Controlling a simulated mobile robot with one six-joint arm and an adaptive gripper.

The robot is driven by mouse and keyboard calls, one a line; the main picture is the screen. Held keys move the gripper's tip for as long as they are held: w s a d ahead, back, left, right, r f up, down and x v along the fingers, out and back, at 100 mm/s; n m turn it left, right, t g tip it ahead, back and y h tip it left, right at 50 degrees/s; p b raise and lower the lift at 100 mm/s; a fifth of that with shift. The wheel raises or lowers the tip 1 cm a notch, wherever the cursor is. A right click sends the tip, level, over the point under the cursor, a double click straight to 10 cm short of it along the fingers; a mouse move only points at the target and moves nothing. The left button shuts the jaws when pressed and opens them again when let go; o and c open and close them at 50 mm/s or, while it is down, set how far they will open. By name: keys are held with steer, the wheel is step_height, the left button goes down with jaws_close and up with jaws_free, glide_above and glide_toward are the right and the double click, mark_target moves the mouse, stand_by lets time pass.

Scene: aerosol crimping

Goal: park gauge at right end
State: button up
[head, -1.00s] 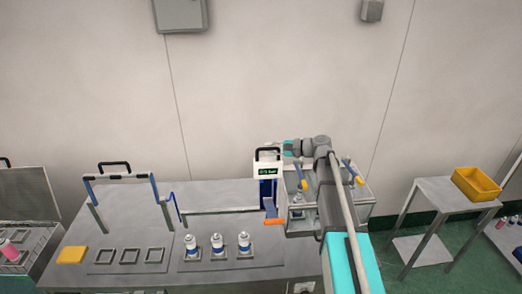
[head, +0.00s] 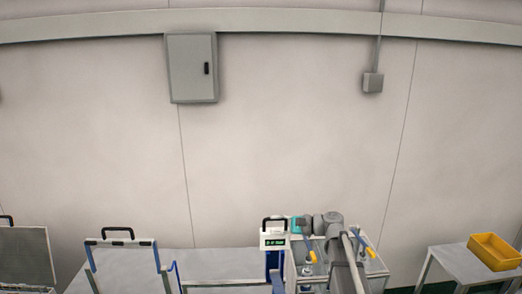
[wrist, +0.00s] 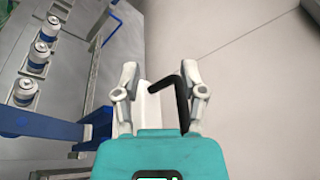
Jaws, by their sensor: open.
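A white box (head: 274,241) with a small green readout and a black handle stands at the right end of the bench in the head view. I cannot tell whether this box is the gauge. My gripper (head: 290,224), with its teal body, is at the upper right of the box, near its handle. In the wrist view my gripper (wrist: 160,78) is open, fingers apart. The black handle (wrist: 182,100) and a white part show between the fingers. I cannot tell whether a finger touches the handle.
A blue-and-white guard frame (head: 122,245) stands left on the bench. Several white cans (wrist: 38,57) stand in holders in the wrist view. A rack (head: 318,260) with orange-handled tools is beside my arm. A yellow bin (head: 495,251) sits on a side table at right.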

steer(key=s+d+f+n+g+h+b, duration=0.1)
steer(key=s+d+f+n+h+b, duration=0.2)
steer(key=s+f+h, duration=0.2)
steer(key=s+d+f+n+g+h+b, duration=0.1)
steer(key=s+d+f+n+h+b, duration=0.3)
steer(key=s+f, duration=0.5)
steer(key=s+d+f+n+g+h+b, duration=0.1)
steer(key=s+d+f+n+h+b, duration=0.2)
steer(key=s+f+h, duration=0.4)
step_height(320, 180, down, 6)
steer(key=shift+s+d+r, duration=0.2)
steer(key=shift+s+d, duration=0.1)
steer(key=shift+d, duration=0.25)
